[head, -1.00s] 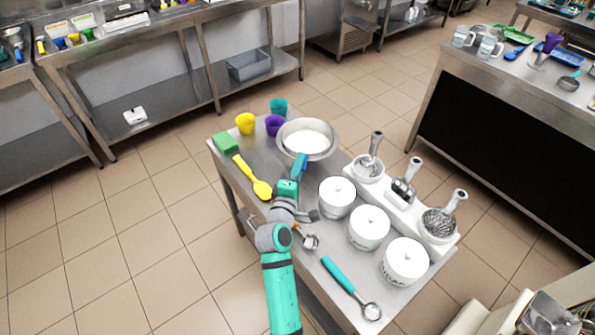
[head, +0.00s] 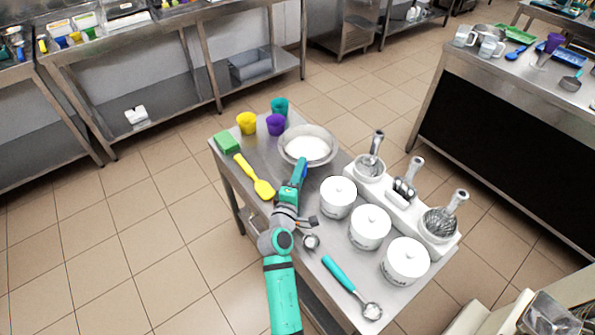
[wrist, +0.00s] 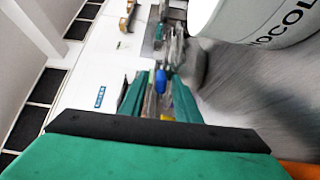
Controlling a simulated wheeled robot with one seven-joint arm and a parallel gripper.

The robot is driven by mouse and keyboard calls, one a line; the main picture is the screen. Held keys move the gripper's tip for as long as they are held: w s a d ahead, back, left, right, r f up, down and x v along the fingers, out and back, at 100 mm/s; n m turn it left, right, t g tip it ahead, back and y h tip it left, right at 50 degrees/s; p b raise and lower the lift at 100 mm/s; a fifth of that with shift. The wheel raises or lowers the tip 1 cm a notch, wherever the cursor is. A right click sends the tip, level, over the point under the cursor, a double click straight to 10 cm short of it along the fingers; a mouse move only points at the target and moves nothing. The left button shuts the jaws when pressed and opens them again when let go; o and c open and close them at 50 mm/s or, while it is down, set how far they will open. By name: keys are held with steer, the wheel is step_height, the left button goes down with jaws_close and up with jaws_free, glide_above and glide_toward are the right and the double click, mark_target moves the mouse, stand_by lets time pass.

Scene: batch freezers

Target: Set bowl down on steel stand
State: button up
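The steel bowl (head: 322,157) with white contents is at the far end of the steel stand (head: 395,312), a metal-topped table in the head view. My gripper (head: 301,168) meets the bowl's near rim and appears shut on it. The fingers hide part of the near wall. I cannot tell whether the bowl's base touches the steel top or hangs just above it. In the wrist view, the teal fingers of my gripper (wrist: 160,92) point away from the camera; the grip itself is unclear.
Yellow (head: 247,123), purple (head: 276,124) and teal (head: 280,105) cups stand behind the bowl. A yellow spatula (head: 254,175) lies left of it. White lidded pots (head: 338,197) and a white scoop holder (head: 398,207) stand close on the right. A teal-handled scoop (head: 345,279) lies near the front.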

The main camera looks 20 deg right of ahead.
steer(key=shift+r, duration=0.2)
steer(key=v, duration=1.2)
steer(key=shift+s+f, duration=0.1)
steer(key=shift+d, duration=0.15)
